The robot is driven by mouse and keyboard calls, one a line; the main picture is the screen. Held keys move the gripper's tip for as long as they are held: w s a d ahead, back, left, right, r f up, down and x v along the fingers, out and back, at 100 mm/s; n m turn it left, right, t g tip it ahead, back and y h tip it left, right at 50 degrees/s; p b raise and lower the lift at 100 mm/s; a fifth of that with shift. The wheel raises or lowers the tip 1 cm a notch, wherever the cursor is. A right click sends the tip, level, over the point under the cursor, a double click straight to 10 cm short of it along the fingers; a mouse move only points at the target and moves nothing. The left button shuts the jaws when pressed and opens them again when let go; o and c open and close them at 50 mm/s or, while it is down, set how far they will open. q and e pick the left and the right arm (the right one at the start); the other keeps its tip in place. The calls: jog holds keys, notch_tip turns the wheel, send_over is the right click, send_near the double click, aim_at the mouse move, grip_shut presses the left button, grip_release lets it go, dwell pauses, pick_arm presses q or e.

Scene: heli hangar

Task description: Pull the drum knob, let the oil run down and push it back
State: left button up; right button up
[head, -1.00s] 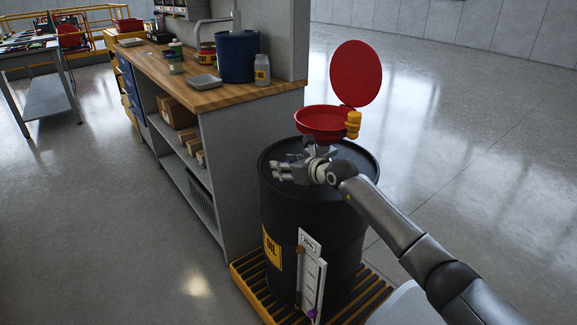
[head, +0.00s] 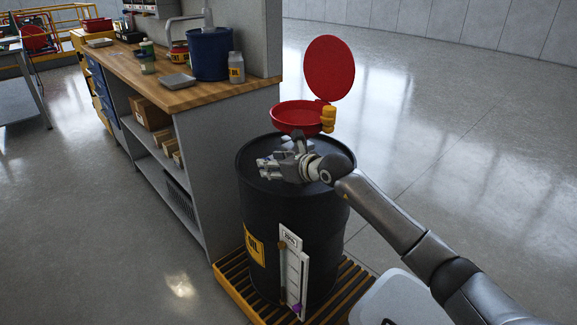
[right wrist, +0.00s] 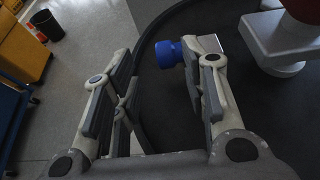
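A black oil drum (head: 290,215) stands upright on a yellow slatted pallet. A red funnel (head: 296,115) with its round lid raised sits on top, with an orange-yellow knob (head: 328,119) at its right side. A white gauge strip (head: 292,265) is on the drum's front, with a purple marker low down. My right gripper (head: 268,168) is over the drum's top, below the funnel. In the right wrist view the right gripper (right wrist: 158,95) is open. A blue knob (right wrist: 168,53) shows between the fingers, close to the right one; in the head view it is hidden. My left gripper is not in view.
A wooden-topped workbench (head: 190,98) stands left of the drum, carrying a dark blue bucket (head: 209,54), a bottle (head: 236,68) and a grey tray (head: 177,82). The yellow pallet (head: 229,287) surrounds the drum's base. The floor behind and to the right is clear.

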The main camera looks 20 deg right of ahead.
jog(key=shift+v, duration=3.4)
